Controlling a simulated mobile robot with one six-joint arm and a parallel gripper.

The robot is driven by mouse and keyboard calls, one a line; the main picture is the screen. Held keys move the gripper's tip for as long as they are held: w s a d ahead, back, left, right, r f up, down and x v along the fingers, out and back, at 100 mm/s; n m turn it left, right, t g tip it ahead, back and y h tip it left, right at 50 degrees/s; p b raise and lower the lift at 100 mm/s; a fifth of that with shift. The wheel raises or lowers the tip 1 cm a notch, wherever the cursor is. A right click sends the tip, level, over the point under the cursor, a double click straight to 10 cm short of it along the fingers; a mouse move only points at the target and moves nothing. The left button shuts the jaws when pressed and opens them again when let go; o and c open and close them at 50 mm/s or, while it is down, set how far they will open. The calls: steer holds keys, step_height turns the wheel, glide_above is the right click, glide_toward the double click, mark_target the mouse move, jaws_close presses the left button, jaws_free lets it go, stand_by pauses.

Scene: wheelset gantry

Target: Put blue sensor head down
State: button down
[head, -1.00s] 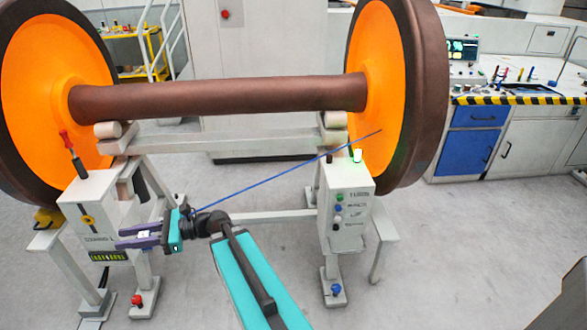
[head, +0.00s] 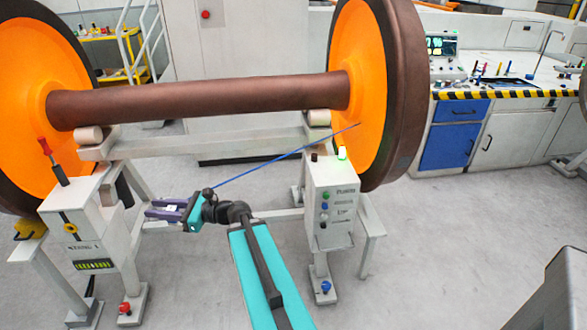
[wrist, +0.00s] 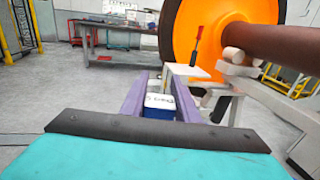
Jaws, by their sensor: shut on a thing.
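The blue sensor head (wrist: 158,112) has a white top with dark lettering and sits between the purple fingers of my gripper (wrist: 160,92) in the wrist view. My gripper (head: 160,209) is shut on it. In the head view only a small pale patch of the sensor head (head: 172,207) shows between the fingers. The fingers point left, toward the left grey stand box (head: 80,215), with a gap between. A thin blue line (head: 285,155) runs from near my wrist toward the right orange wheel.
A wheelset with a brown axle (head: 200,100) and orange wheels (head: 350,60) rests on the gantry rollers. A red-handled lever (head: 48,150) rises from the left box. The right control box (head: 330,200) stands near my arm. Grey floor (head: 430,250) is open at right.

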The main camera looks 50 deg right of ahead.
steer(key=s+d+m+t+h, duration=0.1)
steer(key=s+d+m+h, duration=0.25)
steer(key=d, duration=0.65)
steer(key=s+d+m+t+h, duration=0.1)
steer(key=s+d+m+h, duration=0.3)
steer(key=d, duration=0.6)
steer(key=s+d+m+t+h, duration=0.1)
steer(key=s+d+h, duration=0.3)
steer(key=d, duration=0.6)
steer(key=s+d+m+g+h, duration=0.5)
steer(key=s+d+h, duration=0.6)
steer(key=s+d, duration=1)
steer(key=shift+s+d+r+m+g, duration=0.25)
steer(key=shift+s+m, duration=0.4)
steer(key=shift+m, duration=0.4)
steer(key=shift+w+a, duration=0.15)
